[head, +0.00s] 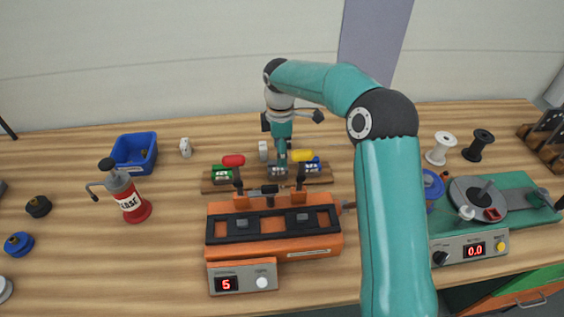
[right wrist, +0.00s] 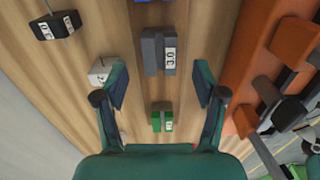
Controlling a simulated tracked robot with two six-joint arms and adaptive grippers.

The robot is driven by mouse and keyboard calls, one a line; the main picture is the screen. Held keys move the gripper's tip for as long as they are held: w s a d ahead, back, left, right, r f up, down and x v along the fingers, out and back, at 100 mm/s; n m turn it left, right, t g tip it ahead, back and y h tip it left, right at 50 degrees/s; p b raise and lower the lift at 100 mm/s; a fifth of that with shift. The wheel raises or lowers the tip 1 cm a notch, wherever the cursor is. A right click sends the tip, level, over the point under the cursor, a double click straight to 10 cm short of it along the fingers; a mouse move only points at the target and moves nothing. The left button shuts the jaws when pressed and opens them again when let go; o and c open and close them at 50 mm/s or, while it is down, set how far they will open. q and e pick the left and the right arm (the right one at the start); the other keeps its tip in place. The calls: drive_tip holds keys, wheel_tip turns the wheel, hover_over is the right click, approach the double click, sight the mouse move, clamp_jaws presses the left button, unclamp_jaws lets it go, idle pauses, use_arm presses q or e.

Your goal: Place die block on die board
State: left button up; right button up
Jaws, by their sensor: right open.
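The wooden die board (head: 325,183) lies behind the orange machine and bears a green block (head: 222,174), a dark grey block (head: 277,168) and a blue block (head: 312,167). My right gripper (head: 282,165) is above the middle of the board. In the right wrist view its open, empty fingers (right wrist: 161,88) straddle the space between the grey block (right wrist: 158,52) and the green block (right wrist: 162,117). A white block (right wrist: 102,70) stands off the board near one finger, and a black block (right wrist: 55,26) lies further off. My left gripper is out of view.
A blue bin (head: 134,152), a red bottle (head: 130,202) and another white block (head: 185,147) are to the left. A green turntable unit (head: 470,248) and spools are to the right.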

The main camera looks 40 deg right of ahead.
wheel_tip(320, 180, up, 6)
drive_tip(key=shift+r, duration=0.15)
idle(0.6)
